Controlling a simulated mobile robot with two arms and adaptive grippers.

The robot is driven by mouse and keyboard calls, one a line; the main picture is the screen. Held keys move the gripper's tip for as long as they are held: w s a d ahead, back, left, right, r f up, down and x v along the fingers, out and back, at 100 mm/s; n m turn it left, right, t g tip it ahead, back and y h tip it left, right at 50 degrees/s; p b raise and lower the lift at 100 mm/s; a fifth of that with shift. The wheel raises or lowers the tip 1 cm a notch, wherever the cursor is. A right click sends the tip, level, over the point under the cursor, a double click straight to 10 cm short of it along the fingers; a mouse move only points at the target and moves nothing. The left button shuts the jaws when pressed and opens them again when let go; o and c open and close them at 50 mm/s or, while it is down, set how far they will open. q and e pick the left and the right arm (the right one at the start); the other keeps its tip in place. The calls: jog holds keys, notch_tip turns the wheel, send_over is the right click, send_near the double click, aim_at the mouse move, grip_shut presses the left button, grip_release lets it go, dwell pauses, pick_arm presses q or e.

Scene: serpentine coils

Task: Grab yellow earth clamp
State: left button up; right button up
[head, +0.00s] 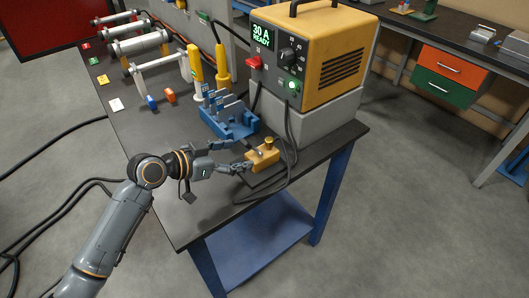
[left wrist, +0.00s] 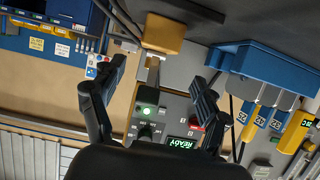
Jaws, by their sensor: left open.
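The yellow earth clamp (head: 265,154) lies near the front edge of the dark workbench, in front of the welding machine. It also shows upside down at the top of the left wrist view (left wrist: 163,33). My left gripper (head: 241,156) reaches in from the left, low over the bench, with its fingers spread toward the clamp. In the left wrist view the open fingers (left wrist: 160,72) stand either side of a gap with the clamp beyond it. Nothing is held; whether a fingertip touches the clamp I cannot tell. My right gripper is not in view.
A blue rack (head: 232,124) with labelled holders stands just behind the gripper. The yellow welding machine (head: 318,50) sits on a grey base (head: 330,115), and dark cables hang down beside the clamp. Coil pieces (head: 138,46) lie farther back on the bench. The front-left bench corner is clear.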

aim_at(257, 153)
pick_arm(q)
jog(key=x, duration=0.4)
jog(key=shift+s, duration=0.1)
jog(key=shift+w+d+f+p, duration=0.1)
jog(key=shift+w+d+p, duration=0.15)
jog(key=shift+d+p, duration=0.25)
jog(key=p+x, duration=0.1)
jog(key=x, duration=0.2)
jog(key=shift+d+f, duration=0.25)
jog(key=shift+w+d+f, duration=0.2)
jog(key=shift+w+d, duration=0.05)
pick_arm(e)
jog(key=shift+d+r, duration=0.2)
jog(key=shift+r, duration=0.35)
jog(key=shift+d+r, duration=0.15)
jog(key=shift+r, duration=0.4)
pick_arm(q)
jog(key=shift+a, duration=0.1)
jog(key=shift+c, duration=0.5)
jog(key=shift+s, duration=0.1)
jog(key=c, duration=1.4)
jog(key=shift+r, duration=0.2)
grip_shut()
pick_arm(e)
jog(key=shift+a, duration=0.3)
